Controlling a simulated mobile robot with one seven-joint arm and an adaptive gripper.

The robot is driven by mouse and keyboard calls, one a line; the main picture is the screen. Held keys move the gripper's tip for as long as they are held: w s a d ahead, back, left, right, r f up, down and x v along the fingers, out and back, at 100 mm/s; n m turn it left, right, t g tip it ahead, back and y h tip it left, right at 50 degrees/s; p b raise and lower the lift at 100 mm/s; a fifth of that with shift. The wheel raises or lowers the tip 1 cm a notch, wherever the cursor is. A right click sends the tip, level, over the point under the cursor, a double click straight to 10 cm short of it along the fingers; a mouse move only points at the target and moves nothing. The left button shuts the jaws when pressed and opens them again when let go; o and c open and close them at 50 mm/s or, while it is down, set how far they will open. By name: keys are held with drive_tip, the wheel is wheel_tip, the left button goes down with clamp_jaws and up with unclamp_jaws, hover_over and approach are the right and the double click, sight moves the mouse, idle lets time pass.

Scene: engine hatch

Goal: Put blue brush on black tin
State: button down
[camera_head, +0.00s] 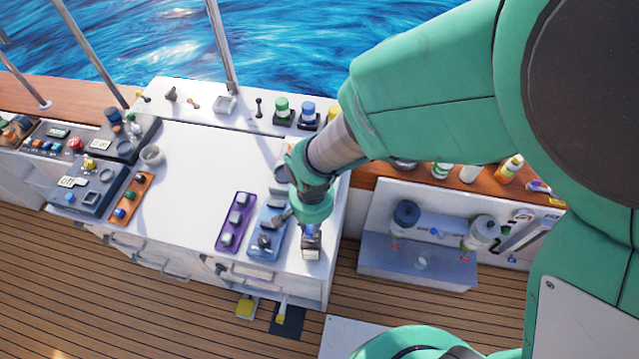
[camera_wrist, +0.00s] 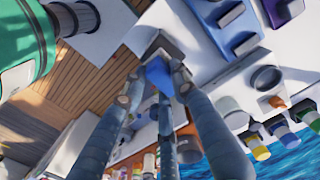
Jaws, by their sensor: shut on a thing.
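My gripper (camera_wrist: 158,75) is shut on a blue piece (camera_wrist: 160,79), which looks like the handle of the blue brush. A pale block-like end (camera_wrist: 166,47) shows just beyond the fingertips. In the head view my gripper (camera_head: 305,222) is at the front right corner of the white worktop, and a dark piece with a pale end (camera_head: 311,248) shows below it. A dark-topped round can (camera_head: 405,214) stands on the grey-blue ledge unit to the right, apart from my gripper. I cannot tell whether it is the black tin.
A blue switch panel (camera_head: 268,238) and a purple one (camera_head: 236,222) lie just left of my gripper. A white can (camera_head: 482,231) stands on the ledge unit's right side. Bottles (camera_head: 509,169) line the wooden shelf. The worktop's middle (camera_head: 200,170) is clear.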

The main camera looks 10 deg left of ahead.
drive_tip(key=shift+f, duration=1.75)
drive_tip(key=shift+f, duration=0.1)
drive_tip(key=c, duration=1.4)
unclamp_jaws()
drive_tip(key=shift+o, duration=0.2)
wheel_tip(320, 180, up, 12)
drive_tip(key=shift+r, duration=0.1)
drive_tip(key=shift+d, duration=0.1)
